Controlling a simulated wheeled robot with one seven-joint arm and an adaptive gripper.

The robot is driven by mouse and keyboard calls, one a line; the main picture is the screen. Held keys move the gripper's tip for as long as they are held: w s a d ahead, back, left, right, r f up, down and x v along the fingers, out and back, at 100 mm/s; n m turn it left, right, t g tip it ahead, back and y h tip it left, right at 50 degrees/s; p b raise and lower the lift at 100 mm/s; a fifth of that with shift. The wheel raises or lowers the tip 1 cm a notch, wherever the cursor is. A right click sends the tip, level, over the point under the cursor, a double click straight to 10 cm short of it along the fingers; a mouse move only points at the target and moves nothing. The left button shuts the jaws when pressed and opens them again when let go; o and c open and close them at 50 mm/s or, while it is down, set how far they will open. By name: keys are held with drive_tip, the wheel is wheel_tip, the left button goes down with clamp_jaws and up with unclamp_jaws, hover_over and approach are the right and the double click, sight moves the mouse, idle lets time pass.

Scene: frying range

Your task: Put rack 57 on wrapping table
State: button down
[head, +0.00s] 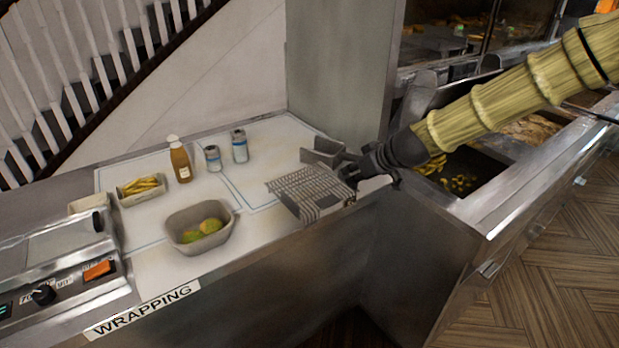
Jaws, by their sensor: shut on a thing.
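A grey wire rack (304,190) is at the right end of the wrapping table (155,262), which carries a "WRAPPING" label on its front edge. I cannot read a number on the rack. My gripper (352,172) reaches in from the right and is shut on the rack's right side. The rack overlaps the table top near its front right edge. I cannot tell whether it touches the surface or hangs just above it. My dark gripper hides part of its right end.
The table holds a bowl with green-yellow items (180,240), a tray of chips (140,198), a sauce bottle (180,160) and two cans (239,146). A control panel (60,285) stands at left. Fryer wells (462,185) are at right. A grey metal panel (340,75) rises behind.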

sight(316, 181)
drive_tip(key=a, duration=0.2)
drive_tip(key=w+a+p, duration=0.1)
drive_tip(key=a, duration=0.2)
drive_tip(key=a+p, duration=0.1)
drive_tip(key=a, duration=0.2)
drive_tip(key=shift+w+a+f, duration=0.25)
drive_tip(key=shift+w, duration=0.15)
drive_tip(key=shift+a+r, duration=0.1)
drive_tip(key=shift+a, duration=0.2)
drive_tip(key=shift+w+a+f+p, duration=0.1)
drive_tip(key=shift+a+f+p, duration=0.4)
drive_tip(key=shift+f, duration=0.35)
drive_tip(key=shift+d+f, duration=0.15)
drive_tip(key=shift+f, duration=1)
drive_tip(key=c, duration=1.6)
unclamp_jaws()
drive_tip(key=shift+o, duration=0.2)
